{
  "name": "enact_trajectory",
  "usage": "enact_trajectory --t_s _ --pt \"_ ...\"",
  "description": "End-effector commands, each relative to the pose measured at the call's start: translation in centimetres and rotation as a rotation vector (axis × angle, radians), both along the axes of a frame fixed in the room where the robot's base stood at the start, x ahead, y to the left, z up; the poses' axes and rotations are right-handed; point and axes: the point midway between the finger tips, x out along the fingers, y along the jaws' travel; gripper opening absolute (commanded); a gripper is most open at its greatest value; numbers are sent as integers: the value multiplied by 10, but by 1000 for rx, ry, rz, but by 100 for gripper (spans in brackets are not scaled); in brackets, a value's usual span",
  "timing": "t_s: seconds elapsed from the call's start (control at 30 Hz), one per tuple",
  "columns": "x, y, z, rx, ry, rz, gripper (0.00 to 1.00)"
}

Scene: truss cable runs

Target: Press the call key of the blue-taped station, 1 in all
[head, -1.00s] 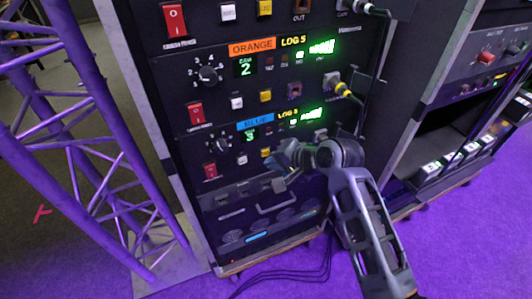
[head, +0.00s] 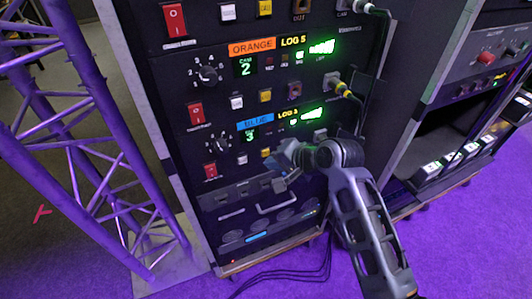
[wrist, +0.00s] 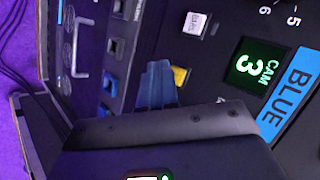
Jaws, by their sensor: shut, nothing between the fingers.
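The blue-taped station carries a blue tape label reading BLUE (head: 255,125), which is large in the wrist view (wrist: 287,88). Its display (head: 251,134) reads CAM 3. The yellow call key (head: 266,153) sits below the label, and a white key (head: 242,159) is to its left. My gripper (head: 280,157) is shut and empty, just right of the yellow key in the head view. In the wrist view the blue fingertips (wrist: 157,83) lie right beside the yellow key (wrist: 180,76) and partly hide it. I cannot tell whether they touch it.
The orange-taped station (head: 252,47) is above, with its own yellow key (head: 265,96). A red switch (head: 210,170) is left of the white key. A cable with a yellow plug (head: 345,91) hangs at right. A purple truss (head: 95,150) stands left of the rack.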

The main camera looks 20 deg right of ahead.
Motion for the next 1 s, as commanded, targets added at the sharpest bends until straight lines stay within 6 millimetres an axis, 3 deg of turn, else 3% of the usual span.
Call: enact_trajectory --t_s 1.0 --pt "10 0 0 0 0 0 0"
